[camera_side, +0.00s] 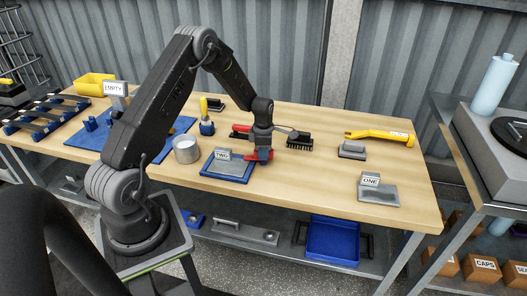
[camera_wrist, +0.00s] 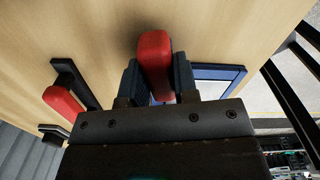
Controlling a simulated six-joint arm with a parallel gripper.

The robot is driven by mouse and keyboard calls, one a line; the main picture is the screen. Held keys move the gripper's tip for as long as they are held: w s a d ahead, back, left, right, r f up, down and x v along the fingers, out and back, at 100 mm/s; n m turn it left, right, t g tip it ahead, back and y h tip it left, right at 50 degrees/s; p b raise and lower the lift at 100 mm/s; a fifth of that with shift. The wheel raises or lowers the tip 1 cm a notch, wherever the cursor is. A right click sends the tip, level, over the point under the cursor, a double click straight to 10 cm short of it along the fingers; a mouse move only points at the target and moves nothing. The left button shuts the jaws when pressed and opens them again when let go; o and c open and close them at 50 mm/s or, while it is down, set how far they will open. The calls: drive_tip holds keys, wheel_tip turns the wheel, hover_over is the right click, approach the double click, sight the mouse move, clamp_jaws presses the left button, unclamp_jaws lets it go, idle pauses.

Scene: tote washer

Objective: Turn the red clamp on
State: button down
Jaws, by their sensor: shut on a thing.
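A red clamp handle (camera_side: 251,157) shows beside my gripper in the side view, at the right edge of a grey plate on a blue base (camera_side: 214,170) labelled TWO. In the wrist view, the rounded red handle (camera_wrist: 154,58) stands between the two dark fingers. My gripper (camera_side: 263,153) points down and is shut on this handle; its fingertips also show in the wrist view (camera_wrist: 157,88). The clamp's lower part and pivot are hidden by my gripper. A second red handle (camera_wrist: 65,104) on a dark bracket lies to the left in the wrist view, apart from the fingers.
A metal cup (camera_side: 186,151) stands left of the blue base. A black brush (camera_side: 299,141) lies close on the right. Bare wood (camera_side: 310,180) lies between.

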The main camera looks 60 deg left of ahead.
drive_tip(key=shift+n, duration=0.6)
drive_tip(key=c, duration=0.9)
unclamp_jaws()
wheel_tip(320, 180, up, 14)
drive_tip(key=shift+f, duration=0.1)
